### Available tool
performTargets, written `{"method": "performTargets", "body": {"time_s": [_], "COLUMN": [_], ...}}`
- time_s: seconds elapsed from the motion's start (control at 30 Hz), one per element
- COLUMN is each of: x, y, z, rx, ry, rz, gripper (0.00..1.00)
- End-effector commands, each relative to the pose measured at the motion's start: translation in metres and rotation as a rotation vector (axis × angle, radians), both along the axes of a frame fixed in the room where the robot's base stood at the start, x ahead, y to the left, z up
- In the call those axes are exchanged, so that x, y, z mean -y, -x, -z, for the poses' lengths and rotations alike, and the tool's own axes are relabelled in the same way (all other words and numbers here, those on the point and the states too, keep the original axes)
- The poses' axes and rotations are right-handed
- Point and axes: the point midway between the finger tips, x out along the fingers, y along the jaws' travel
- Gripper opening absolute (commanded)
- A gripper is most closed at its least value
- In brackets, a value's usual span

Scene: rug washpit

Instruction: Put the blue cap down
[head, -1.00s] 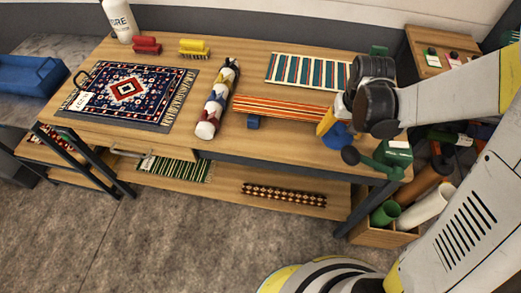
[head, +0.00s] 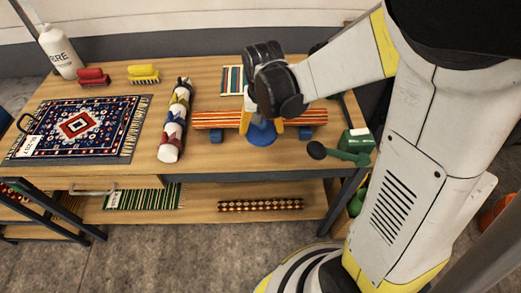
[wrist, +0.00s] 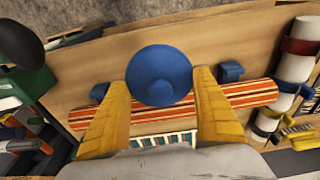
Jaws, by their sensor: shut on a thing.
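The blue cap (head: 261,134) is a round blue disc with a raised centre. My gripper (head: 261,122) is shut on it, with a yellow finger on either side. The cap shows large between the fingertips in the wrist view (wrist: 160,76). It is at the front side of an orange striped roll (head: 305,117), over the wooden table (head: 225,160). I cannot tell whether it touches the table. The middle of the roll is partly hidden by my gripper and the cap.
Blue blocks (head: 305,133) sit at the roll. A dark-knobbed green tool (head: 350,150) stands to the right. Bare table lies in front of the orange roll.

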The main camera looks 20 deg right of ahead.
Motion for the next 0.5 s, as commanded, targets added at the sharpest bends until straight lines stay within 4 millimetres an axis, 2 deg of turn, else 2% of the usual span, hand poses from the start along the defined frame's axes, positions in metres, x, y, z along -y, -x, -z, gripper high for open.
{"method": "performTargets", "body": {"time_s": [0.2, 0.5], "x": [0.000, 0.000], "y": [0.000, 0.000], "z": [0.045, 0.075], "rx": [0.000, 0.000], "ry": [0.000, 0.000], "rz": [0.012, 0.011], "gripper": [0.57, 0.57]}}
